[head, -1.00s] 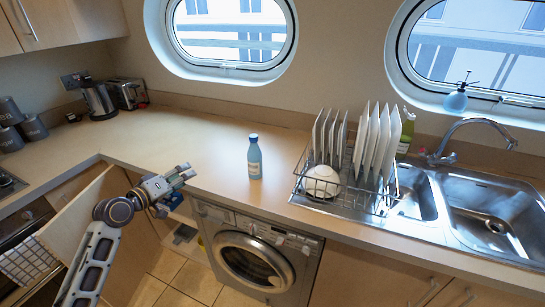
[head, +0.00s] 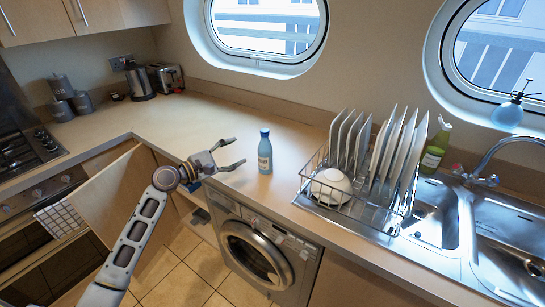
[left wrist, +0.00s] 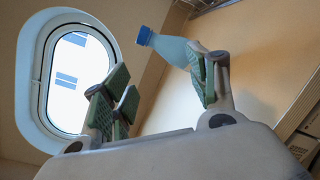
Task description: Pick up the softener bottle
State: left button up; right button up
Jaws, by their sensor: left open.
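The softener bottle (head: 265,152) is light blue with a darker blue cap and a pale label. It stands upright on the wooden counter, above the washing machine. In the left wrist view the bottle (left wrist: 174,50) shows beyond the fingers, its lower part hidden behind the right-hand finger. My left gripper (head: 240,153) is open and empty, to the left of the bottle with its fingers pointing toward it, and a small gap shows between them. The left gripper's green-padded fingers (left wrist: 165,95) are spread wide in the left wrist view. My right gripper is not in view.
A wire dish rack (head: 350,205) with several white plates and a white bowl (head: 330,186) stands right of the bottle. A green bottle (head: 435,150) and the sink (head: 505,235) are farther right. An open cabinet door (head: 115,195) is at the left. The counter behind the bottle is clear.

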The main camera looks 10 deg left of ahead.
pick_arm(q)
jog(key=shift+d+r+n+h, duration=0.1)
jog(key=shift+r+n, duration=0.1)
jog(key=shift+n, duration=1.4)
jog(key=shift+d+r+n+h, duration=0.1)
jog(key=shift+r+n, duration=0.05)
jog(key=shift+n, duration=1.45)
jog(key=shift+r+n+h, duration=0.1)
jog(key=shift+r+n, duration=0.1)
jog(key=shift+n, duration=1.4)
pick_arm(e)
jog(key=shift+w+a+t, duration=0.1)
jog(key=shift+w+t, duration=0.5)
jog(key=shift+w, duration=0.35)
pick_arm(q)
send_over(265, 152)
jog(key=s+a, duration=0.2)
jog(key=a, duration=0.2)
jog(key=shift+w+d+p, duration=0.2)
jog(key=shift+d+p, duration=0.05)
jog(key=shift+p, duration=0.1)
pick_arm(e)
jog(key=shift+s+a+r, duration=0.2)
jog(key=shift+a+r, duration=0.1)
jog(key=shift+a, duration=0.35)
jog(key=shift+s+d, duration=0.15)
